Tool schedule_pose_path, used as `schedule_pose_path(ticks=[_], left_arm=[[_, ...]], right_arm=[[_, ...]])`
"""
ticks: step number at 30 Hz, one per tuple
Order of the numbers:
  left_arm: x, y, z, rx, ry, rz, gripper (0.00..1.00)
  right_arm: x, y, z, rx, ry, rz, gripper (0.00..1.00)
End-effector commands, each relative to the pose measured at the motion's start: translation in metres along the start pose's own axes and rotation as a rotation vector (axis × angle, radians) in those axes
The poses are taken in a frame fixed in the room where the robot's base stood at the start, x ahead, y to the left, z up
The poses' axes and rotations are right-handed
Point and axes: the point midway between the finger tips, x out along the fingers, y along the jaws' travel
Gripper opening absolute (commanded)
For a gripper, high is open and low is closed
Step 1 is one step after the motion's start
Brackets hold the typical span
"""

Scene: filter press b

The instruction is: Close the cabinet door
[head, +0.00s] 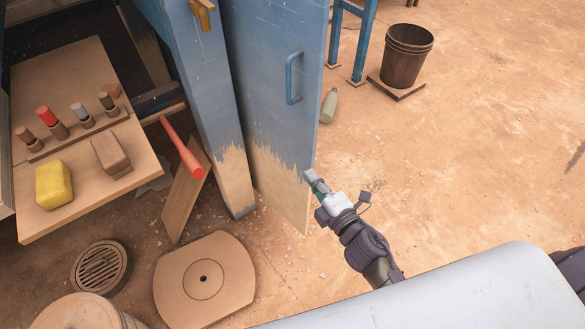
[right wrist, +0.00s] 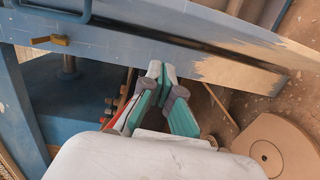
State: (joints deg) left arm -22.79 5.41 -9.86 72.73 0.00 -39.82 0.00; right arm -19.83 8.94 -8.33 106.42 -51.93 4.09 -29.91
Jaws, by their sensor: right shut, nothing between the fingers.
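The blue cabinet door (head: 272,95) stands open in the head view, with a blue bar handle (head: 292,78) on its face and bare, worn paint at its bottom. The door also shows across the top of the right wrist view (right wrist: 200,22). The blue cabinet post (head: 208,95) stands left of the door and carries a yellow latch (head: 203,13). My right gripper (head: 311,177) is shut and empty beside the door's lower right edge; I cannot tell whether it touches. Its closed fingers also show in the right wrist view (right wrist: 158,75). My left gripper is not in view.
A wooden shelf (head: 140,190) with a yellow sponge (head: 54,185) juts out at the left. A bottle (head: 329,106) and bucket (head: 406,55) stand beyond the door. The right floor is clear.

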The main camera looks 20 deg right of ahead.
Motion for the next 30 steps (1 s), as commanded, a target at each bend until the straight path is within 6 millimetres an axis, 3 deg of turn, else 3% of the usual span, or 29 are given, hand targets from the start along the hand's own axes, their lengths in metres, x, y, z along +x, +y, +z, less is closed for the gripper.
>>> schedule_pose_path(ticks=[3,8,20,24,30], left_arm=[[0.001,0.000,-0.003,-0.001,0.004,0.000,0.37],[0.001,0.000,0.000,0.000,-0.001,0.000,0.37],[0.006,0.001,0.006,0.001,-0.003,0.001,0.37],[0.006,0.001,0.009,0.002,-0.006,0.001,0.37],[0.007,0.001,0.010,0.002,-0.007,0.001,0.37]], right_arm=[[0.003,0.017,-0.003,-0.053,0.013,0.042,0.00],[0.020,0.021,-0.003,-0.057,0.013,0.045,0.00],[0.103,0.023,-0.005,-0.052,0.013,0.044,0.00],[0.107,0.023,0.019,-0.054,0.010,0.040,0.00],[0.110,0.024,0.033,-0.051,0.012,0.041,0.00]])
